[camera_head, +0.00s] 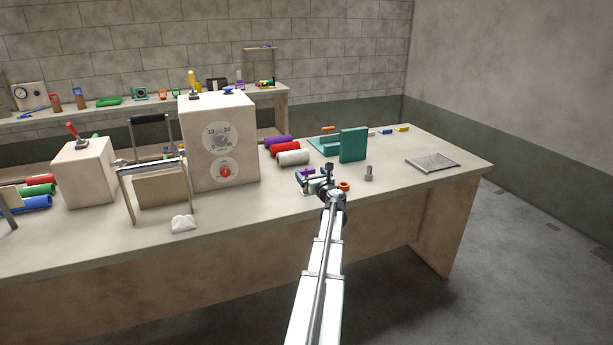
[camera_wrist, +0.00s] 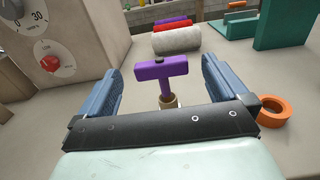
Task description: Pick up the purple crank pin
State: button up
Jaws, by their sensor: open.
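The purple crank pin (camera_wrist: 162,72) has a T shape, with a crossbar on top of a short stem. In the wrist view it stands upright, and a tan ring or base shows around the foot of its stem. My gripper (camera_wrist: 162,88) is open, with one blue finger on each side of the pin and clear gaps to both. The lower part of the pin's base is hidden behind my gripper's body. In the head view the purple pin (camera_head: 306,172) shows just left of my gripper (camera_head: 316,181), partly covered by it.
An orange ring (camera_wrist: 274,110) lies right of my gripper. White, red and purple rolls (camera_head: 294,157) lie behind the pin. A tall box with dials (camera_head: 219,150) stands left. A teal block (camera_head: 353,145), a grey bolt-like piece (camera_head: 369,173) and a flat grey plate (camera_head: 432,162) are to the right.

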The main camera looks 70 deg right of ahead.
aim_at(308, 171)
jog(key=shift+f+x, duration=0.15)
jog(key=shift+x, duration=1.6)
jog(key=shift+f+x, duration=0.15)
jog(key=shift+x, duration=1.65)
jog(key=shift+c, duration=0.4)
jog(key=c, duration=0.9)
